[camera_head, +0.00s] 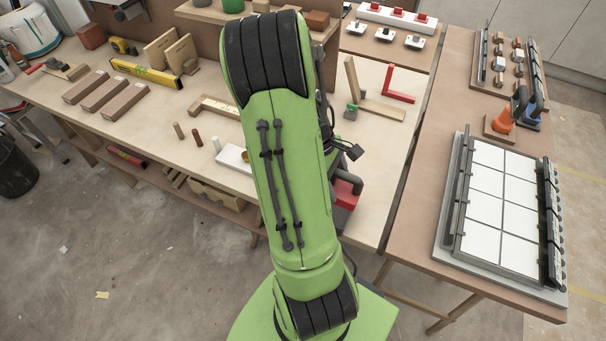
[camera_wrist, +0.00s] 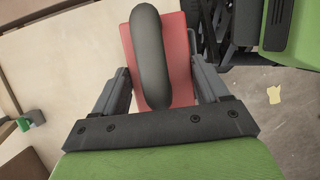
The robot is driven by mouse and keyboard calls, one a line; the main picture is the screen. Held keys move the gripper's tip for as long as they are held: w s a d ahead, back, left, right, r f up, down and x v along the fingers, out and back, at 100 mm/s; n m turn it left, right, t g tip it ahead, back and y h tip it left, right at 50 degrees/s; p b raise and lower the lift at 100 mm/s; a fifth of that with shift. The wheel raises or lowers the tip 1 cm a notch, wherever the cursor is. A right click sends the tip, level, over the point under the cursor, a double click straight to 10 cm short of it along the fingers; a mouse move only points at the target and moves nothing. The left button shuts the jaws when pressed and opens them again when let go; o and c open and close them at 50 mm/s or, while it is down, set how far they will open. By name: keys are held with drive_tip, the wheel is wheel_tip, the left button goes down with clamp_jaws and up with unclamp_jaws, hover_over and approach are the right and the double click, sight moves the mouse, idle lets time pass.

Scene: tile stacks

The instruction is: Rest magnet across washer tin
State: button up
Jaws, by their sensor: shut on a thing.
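The magnet is a red block with a thick dark grey handle. In the wrist view the magnet (camera_wrist: 181,60) sits between the two fingers of my gripper (camera_wrist: 160,72), which is shut on it. In the head view the red magnet (camera_head: 345,190) shows just right of my green arm, over or near the front edge of the pale workbench. My gripper is mostly hidden behind the arm there. I cannot pick out the washer tin with certainty; my arm covers part of the bench.
The pale workbench (camera_head: 225,112) holds wooden blocks, a yellow level (camera_head: 146,73), short pegs and a partly hidden white piece (camera_head: 233,157). A red angle piece (camera_head: 399,88) lies farther back. The right table has a rack of white tiles (camera_head: 488,190) and an orange cone (camera_head: 503,119).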

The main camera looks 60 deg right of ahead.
drive_tip(key=shift+s+d, duration=0.1)
drive_tip(key=shift+s, duration=0.3)
wheel_tip(320, 180, down, 4)
drive_tip(key=b, duration=0.4)
drive_tip(key=shift+r, duration=0.1)
drive_tip(key=shift+f+b, duration=0.35)
drive_tip(key=shift+f, duration=0.45)
idle(1.2)
drive_tip(key=o, duration=1.4)
